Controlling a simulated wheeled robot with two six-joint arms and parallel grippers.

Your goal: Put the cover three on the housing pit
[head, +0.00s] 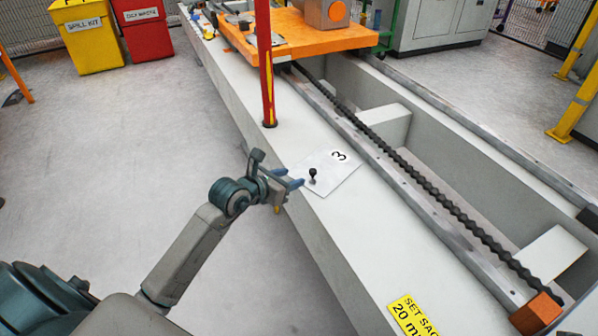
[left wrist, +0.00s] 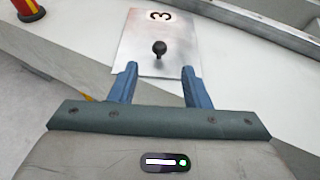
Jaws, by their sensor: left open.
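The cover three is a thin pale metal plate (head: 333,178) marked with a black "3", with a small black knob (head: 313,174) standing up from it. It lies flat on the light beam ledge. My left gripper (head: 297,183) is open, just left of the knob. In the left wrist view the plate (left wrist: 180,35) lies ahead, and the knob (left wrist: 159,49) stands beyond the fingertips, centred between the two blue fingers (left wrist: 159,75). Nothing is between the fingers. A recessed pit (head: 392,128) shows in the beam structure; I cannot tell whether it is the housing pit. My right gripper is not in view.
A red and yellow post (head: 265,65) rises from the ledge behind the plate. An orange carriage (head: 300,36) sits farther back. A dark chain (head: 430,185) runs along the trough. A yellow label (head: 412,316) is on the near ledge. Yellow (head: 88,40) and red (head: 146,32) bins stand back left.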

